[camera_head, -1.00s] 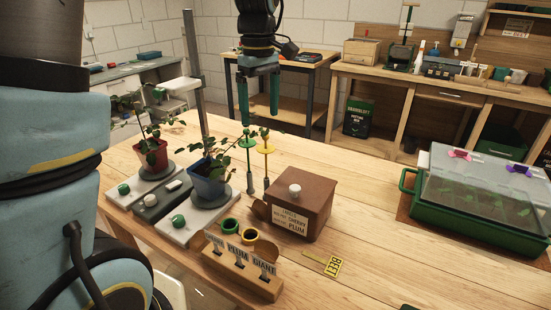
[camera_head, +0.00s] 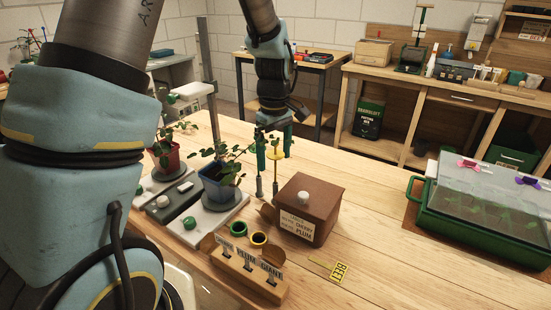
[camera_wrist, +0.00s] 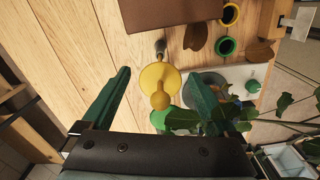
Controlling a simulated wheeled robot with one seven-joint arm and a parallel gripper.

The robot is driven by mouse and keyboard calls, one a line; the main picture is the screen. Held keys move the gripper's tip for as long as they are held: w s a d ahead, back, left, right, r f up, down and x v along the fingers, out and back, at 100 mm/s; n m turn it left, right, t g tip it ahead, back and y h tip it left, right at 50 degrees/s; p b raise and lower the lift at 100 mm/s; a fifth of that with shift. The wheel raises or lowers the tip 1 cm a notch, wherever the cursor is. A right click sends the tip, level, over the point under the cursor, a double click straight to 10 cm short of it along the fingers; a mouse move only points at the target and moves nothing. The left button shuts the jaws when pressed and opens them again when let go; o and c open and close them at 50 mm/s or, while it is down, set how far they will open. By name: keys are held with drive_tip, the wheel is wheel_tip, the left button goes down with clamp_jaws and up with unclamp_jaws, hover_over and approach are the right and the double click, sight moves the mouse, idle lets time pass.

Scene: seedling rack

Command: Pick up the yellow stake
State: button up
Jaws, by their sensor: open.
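The yellow stake (camera_head: 275,157) stands upright behind the brown box, with a round yellow disc and a dark lower stem. My gripper (camera_head: 274,144) is open above the table, its teal fingers pointing down on either side of the stake's upper part. In the wrist view the yellow stake (camera_wrist: 154,76) shows its disc and knob between my open fingers (camera_wrist: 161,88), apart from both. A green stake (camera_wrist: 158,119) stands close by, partly hidden by the yellow disc and my gripper; in the head view mostly its stem (camera_head: 259,188) shows.
The brown lidded box (camera_head: 311,210) stands close in front of the stakes. A blue pot (camera_head: 219,188) with a leafy plant is just left, its leaves reaching my finger in the wrist view. A label rack (camera_head: 245,275) and two rings lie nearer.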

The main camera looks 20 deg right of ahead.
clamp_jaws()
idle(0.8)
